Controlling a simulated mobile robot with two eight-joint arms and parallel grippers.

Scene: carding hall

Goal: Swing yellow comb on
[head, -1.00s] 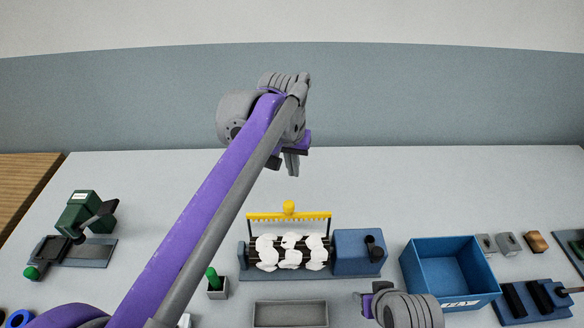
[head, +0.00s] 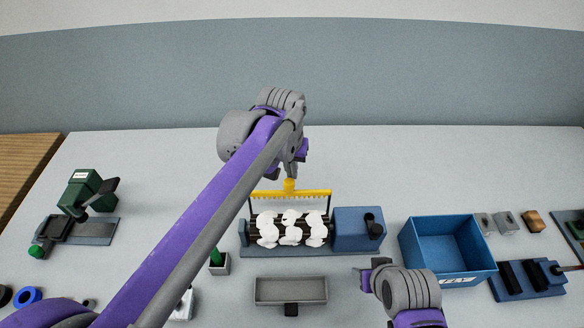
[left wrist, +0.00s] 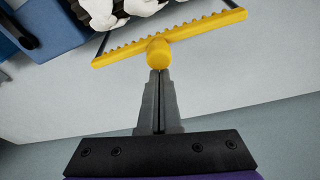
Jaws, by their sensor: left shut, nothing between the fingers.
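The yellow comb (head: 305,194) is a toothed bar on two dark arms, standing above and behind the roller with white tufts (head: 290,229). A round yellow knob (head: 290,185) is at its middle. My left gripper (head: 291,172) is shut and empty, pointing down at the knob from behind. In the left wrist view its closed fingertips (left wrist: 159,72) are right at the knob (left wrist: 159,54); I cannot tell whether they touch. The comb also shows there (left wrist: 205,30). My right gripper (head: 365,275) is low at the front, right of the grey tray; its fingers are too small to judge.
A blue motor housing (head: 358,229) adjoins the roller on the right. A grey tray (head: 290,291) lies in front. A blue bin (head: 448,245) stands to the right, a green machine (head: 86,193) to the left. The table behind the comb is clear.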

